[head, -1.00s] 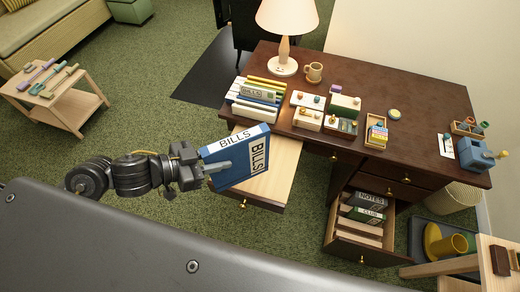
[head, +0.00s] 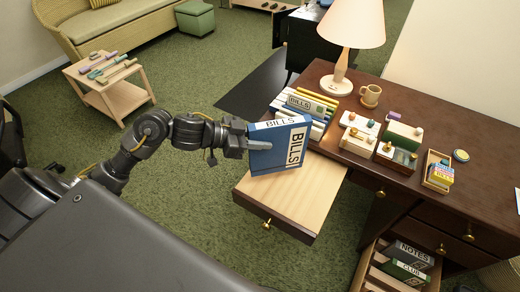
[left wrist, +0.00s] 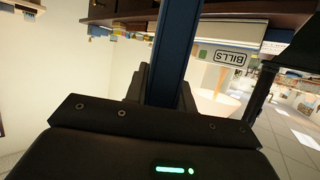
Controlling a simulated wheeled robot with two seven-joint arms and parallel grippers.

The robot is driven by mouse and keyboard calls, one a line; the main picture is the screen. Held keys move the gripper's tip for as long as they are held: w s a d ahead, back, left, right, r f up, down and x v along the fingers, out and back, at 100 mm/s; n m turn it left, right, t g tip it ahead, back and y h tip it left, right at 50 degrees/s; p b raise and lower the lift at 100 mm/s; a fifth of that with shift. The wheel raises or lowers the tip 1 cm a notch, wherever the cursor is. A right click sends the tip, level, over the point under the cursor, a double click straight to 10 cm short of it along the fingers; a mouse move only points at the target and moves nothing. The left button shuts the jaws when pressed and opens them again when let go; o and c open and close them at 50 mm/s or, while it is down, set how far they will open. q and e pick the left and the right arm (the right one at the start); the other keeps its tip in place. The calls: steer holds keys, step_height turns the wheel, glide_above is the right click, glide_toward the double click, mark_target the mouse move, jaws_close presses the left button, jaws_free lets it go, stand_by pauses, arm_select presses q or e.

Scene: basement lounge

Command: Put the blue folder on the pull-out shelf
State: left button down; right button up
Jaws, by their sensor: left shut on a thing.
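The blue folder (head: 278,146), with white BILLS labels, stands upright in my left gripper (head: 247,143), which is shut on its left side. In the left wrist view the folder (left wrist: 176,50) runs up from between the fingers. The pull-out shelf (head: 290,196) is a pale wooden board drawn out from the desk's left end. The folder is over the shelf's back left part; I cannot tell whether its lower edge touches the board. My right gripper is not in view.
On the desk (head: 334,85) behind the shelf stands a rack of folders and papers (head: 304,106), near the lamp (head: 347,35). Small boxes (head: 400,140) stand to the right. An open drawer (head: 402,265) holds folders at lower right. The front of the shelf is clear.

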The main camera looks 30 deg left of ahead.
arm_select(q)
steer(key=shift+w+f, duration=0.3)
steer(key=shift+f, duration=0.1)
step_height(320, 180, down, 3)
steer(key=shift+w+a+f, duration=0.1)
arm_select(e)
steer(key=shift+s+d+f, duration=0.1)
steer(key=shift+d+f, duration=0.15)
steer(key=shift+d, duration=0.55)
arm_select(q)
steer(key=shift+b, duration=0.3)
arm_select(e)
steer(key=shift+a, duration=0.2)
arm_select(q)
steer(key=shift+f, duration=0.15)
steer(key=c, duration=1.2)
jaws_free()
steer(key=shift+o, duration=0.2)
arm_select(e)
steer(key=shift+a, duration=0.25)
